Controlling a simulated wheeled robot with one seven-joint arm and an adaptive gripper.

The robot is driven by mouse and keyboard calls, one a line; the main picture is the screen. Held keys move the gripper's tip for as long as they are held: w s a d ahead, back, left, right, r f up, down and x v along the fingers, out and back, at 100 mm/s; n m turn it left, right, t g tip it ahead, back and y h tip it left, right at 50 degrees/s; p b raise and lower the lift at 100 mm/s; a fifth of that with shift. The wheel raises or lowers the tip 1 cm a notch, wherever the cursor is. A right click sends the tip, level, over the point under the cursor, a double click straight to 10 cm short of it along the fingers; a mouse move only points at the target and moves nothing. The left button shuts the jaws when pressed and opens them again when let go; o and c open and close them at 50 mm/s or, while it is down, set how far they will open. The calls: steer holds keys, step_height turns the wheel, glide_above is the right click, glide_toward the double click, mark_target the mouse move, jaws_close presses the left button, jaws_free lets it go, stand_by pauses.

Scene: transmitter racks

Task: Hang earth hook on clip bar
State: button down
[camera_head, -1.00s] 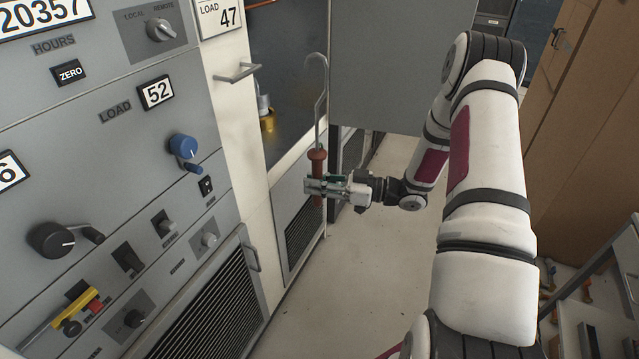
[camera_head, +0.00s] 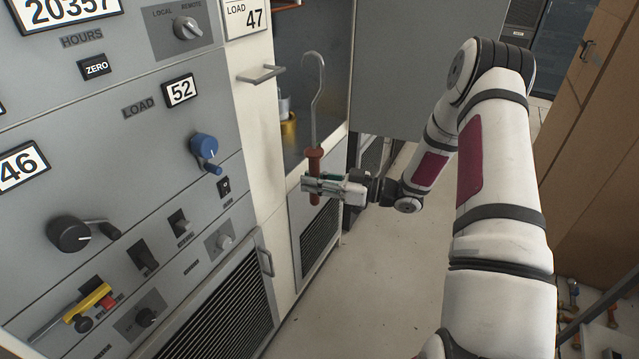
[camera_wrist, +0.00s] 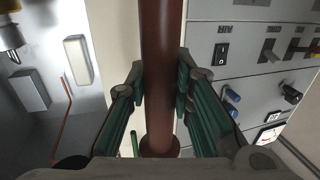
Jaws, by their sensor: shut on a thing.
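The earth hook has a thin grey metal rod (camera_head: 316,105) with a curved top and a red-brown handle (camera_head: 314,165). It stands nearly upright in front of the open cabinet bay. My gripper (camera_head: 318,186) is shut on the handle, below its collar. In the wrist view the brown handle (camera_wrist: 161,70) runs between my green-padded fingers (camera_wrist: 160,95). A bracketed metal bar (camera_head: 262,75) juts from the cream post, left of the hook and apart from it; it may be the clip bar, but I cannot tell for sure.
The grey control panel (camera_head: 120,140) with knobs and switches fills the left. A blue knob (camera_head: 204,146) sticks out. A grey cabinet side (camera_head: 400,65) stands behind the hook. Clear floor (camera_head: 385,270) lies below my arm. Brown doors (camera_head: 600,140) are on the right.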

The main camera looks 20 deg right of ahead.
steer(key=shift+w+a+b, duration=0.5)
steer(key=shift+w+a, duration=0.45)
steer(key=shift+w, duration=0.35)
steer(key=shift+w+a+b, duration=0.5)
steer(key=shift+w+a, duration=0.4)
steer(key=shift+w, duration=0.35)
steer(key=shift+w+a+b, duration=0.5)
steer(key=shift+w+a, duration=0.45)
steer(key=shift+w, duration=0.35)
steer(key=shift+f+b, duration=1)
steer(key=shift+f, duration=1)
steer(key=c, duration=1.3)
jaws_free()
steer(key=shift+c, duration=0.2)
steer(key=shift+f, duration=0.1)
steer(key=f+v, duration=0.1)
steer(key=v, duration=1.1)
